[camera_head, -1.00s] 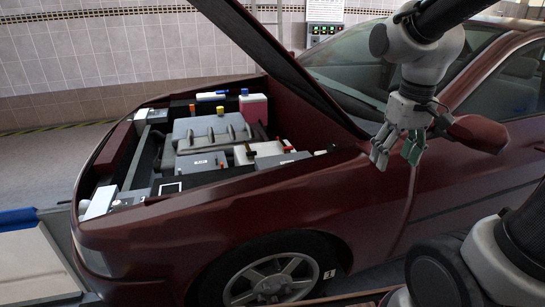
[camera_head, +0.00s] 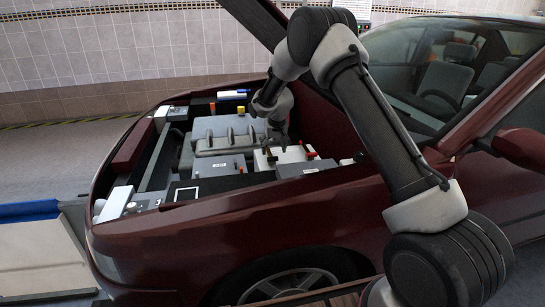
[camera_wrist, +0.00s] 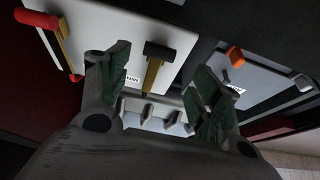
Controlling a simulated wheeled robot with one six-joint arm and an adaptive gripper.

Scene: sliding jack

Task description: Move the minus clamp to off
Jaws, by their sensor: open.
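The minus clamp (camera_wrist: 158,58) looks like a black T-shaped handle on a brass-coloured stem, on the white battery (camera_wrist: 122,25) in the wrist view. My gripper (camera_wrist: 160,68) is open, and its two green-padded fingers lie to either side of the clamp in the picture. Whether they are level with it in depth is hard to tell. No contact shows. In the head view my gripper (camera_head: 281,142) points down over the battery (camera_head: 295,170) in the engine bay. There the minus clamp is small and partly hidden near the fingers.
A red-handled clamp (camera_wrist: 45,25) sits on the battery's other side. A grey box with an orange clip (camera_wrist: 236,56) lies beside the battery. The engine cover (camera_head: 222,135), raised hood (camera_head: 262,25) and car fender (camera_head: 230,215) bound the space.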

